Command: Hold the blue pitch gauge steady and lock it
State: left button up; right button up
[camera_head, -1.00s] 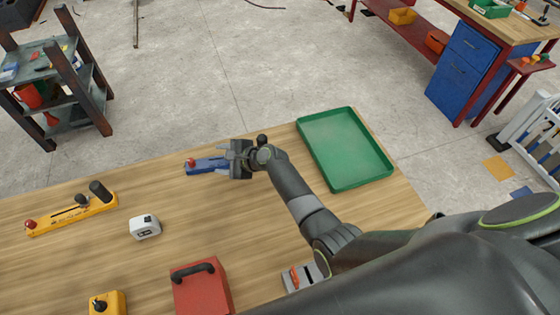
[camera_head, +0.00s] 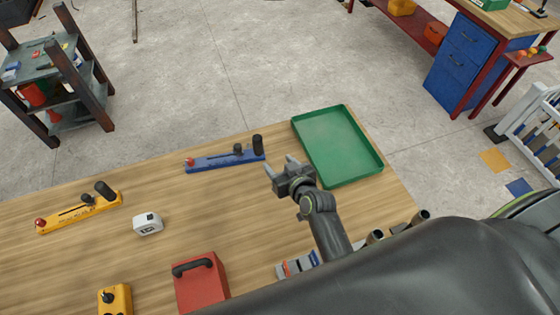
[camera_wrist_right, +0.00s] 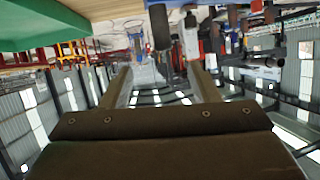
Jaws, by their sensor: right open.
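The blue pitch gauge (camera_head: 222,162) lies on the wooden table near its far edge. It has a red knob at its left end, a dark knob on its bar and a black upright handle at its right end. My right gripper (camera_head: 279,168) is open and empty, just right of the gauge and apart from it. In the right wrist view the two fingers (camera_wrist_right: 163,84) stand apart, with a dark upright shape, probably the black handle (camera_wrist_right: 160,27), beyond them. My left gripper is not in view.
A green tray (camera_head: 376,171) lies right of my gripper. A yellow gauge (camera_head: 75,213), a white device (camera_head: 147,224), a red case (camera_head: 203,289) and a yellow box (camera_head: 115,300) are on the left and front of the table. The table's middle (camera_head: 240,215) is clear.

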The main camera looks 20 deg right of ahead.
send_near(261, 145)
jog(key=d+x, duration=0.1)
jog(key=x, duration=0.3)
jog(key=b+x, duration=0.1)
jog(key=x, duration=0.1)
jog(key=b+x, duration=0.2)
jog(key=a+b+x, duration=0.1)
jog(key=b+x, duration=0.1)
jog(key=x, duration=0.1)
jog(key=shift+b+x, duration=0.95)
jog(key=shift+b, duration=0.1)
jog(key=shift+w+r, duration=0.15)
